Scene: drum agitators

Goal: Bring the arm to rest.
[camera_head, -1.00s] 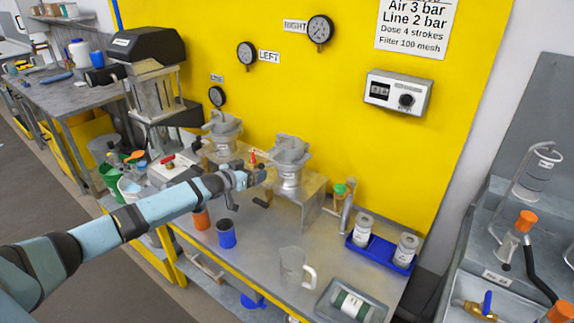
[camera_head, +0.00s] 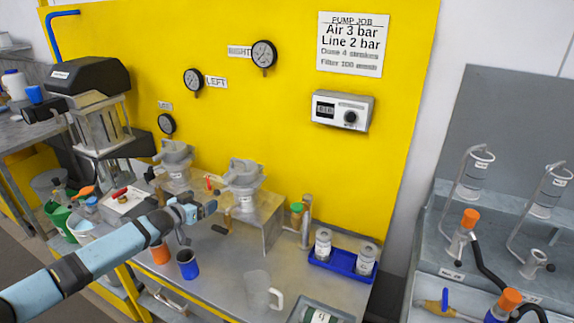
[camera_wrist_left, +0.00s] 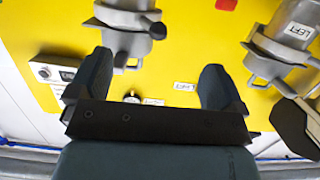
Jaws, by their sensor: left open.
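My left arm (camera_head: 110,252) reaches in from the lower left over the steel bench. Its gripper (camera_head: 212,218) is in front of the two grey pump units, the left one (camera_head: 176,165) and the right one (camera_head: 243,185). In the left wrist view the gripper (camera_wrist_left: 150,85) has its two dark fingers spread wide with nothing between them. Both pumps show beyond the fingers there, one (camera_wrist_left: 125,25) at the top middle and one (camera_wrist_left: 285,45) at the right. My right gripper is in no view.
A blue cup (camera_head: 187,264) and an orange cup (camera_head: 160,253) stand below the arm. A clear jug (camera_head: 258,290), a blue tray (camera_head: 343,263) with two jars, and a grey tray (camera_head: 325,308) are to the right. A yellow wall (camera_head: 300,160) rises behind.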

